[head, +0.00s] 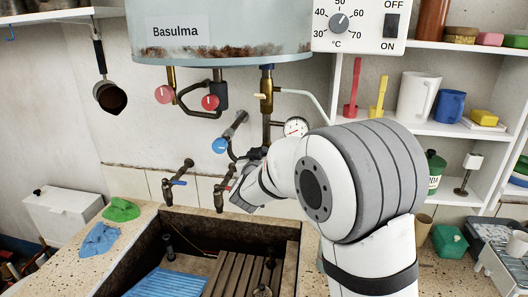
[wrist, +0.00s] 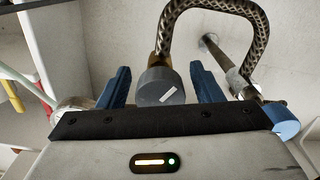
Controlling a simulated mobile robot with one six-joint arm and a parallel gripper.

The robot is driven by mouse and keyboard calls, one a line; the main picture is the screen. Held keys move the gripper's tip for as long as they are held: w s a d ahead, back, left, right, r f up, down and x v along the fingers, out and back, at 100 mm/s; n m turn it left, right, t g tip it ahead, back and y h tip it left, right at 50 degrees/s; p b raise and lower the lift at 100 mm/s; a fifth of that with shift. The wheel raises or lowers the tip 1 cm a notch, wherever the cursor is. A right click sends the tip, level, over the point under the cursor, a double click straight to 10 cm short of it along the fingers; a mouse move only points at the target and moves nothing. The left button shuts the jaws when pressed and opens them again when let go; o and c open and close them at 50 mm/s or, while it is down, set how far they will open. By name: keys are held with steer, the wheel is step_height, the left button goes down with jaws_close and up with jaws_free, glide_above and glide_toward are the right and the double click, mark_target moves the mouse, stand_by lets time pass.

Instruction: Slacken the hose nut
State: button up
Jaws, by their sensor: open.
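In the wrist view, the hose nut (wrist: 163,87) is a dark grey round piece with a white mark on it. It sits at the lower end of a braided metal hose (wrist: 205,4), below a brass fitting. The hose loops over to a second fitting at a wall pipe on the right. My gripper (wrist: 160,68) is open, with one blue finger on each side of the nut and a visible gap on both sides. In the head view, my arm's white wrist (head: 285,180) reaches the pipework under the boiler and hides the nut; the fingers are hard to make out there.
A blue tap knob (head: 220,145) and a pressure gauge (head: 296,127) are close to my wrist. The boiler (head: 225,30) hangs above, with red knobs (head: 165,94) below it. The stone trough (head: 125,262) lies below, and loaded shelves (head: 455,130) stand at the right.

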steer(key=c, duration=1)
steer(key=shift+f+b, duration=0.15)
steer(key=shift+b, duration=0.3)
steer(key=shift+m+b, duration=0.4)
steer(key=shift+b, duration=0.05)
steer(key=shift+m+b, duration=0.6)
